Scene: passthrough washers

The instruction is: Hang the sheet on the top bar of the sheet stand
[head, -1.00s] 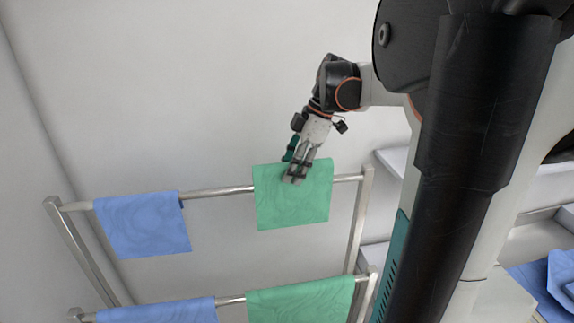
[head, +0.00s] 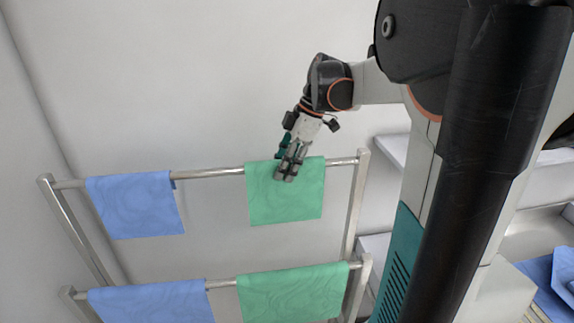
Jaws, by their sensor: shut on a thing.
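The metal sheet stand (head: 355,205) has a top bar (head: 213,173) and a lower bar. A green sheet (head: 288,205) drapes over the right part of the top bar, its front flap hanging down. My gripper (head: 285,175) is at the upper part of this sheet, just in front of the bar, shut on the sheet. A blue sheet (head: 137,208) hangs over the left part of the top bar. How far the green sheet reaches behind the bar is hidden.
The lower bar carries another blue sheet (head: 155,303) at left and another green sheet (head: 292,292) at right. Folded blue cloth (head: 562,275) lies at the far right. A bare stretch of top bar lies between the two upper sheets.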

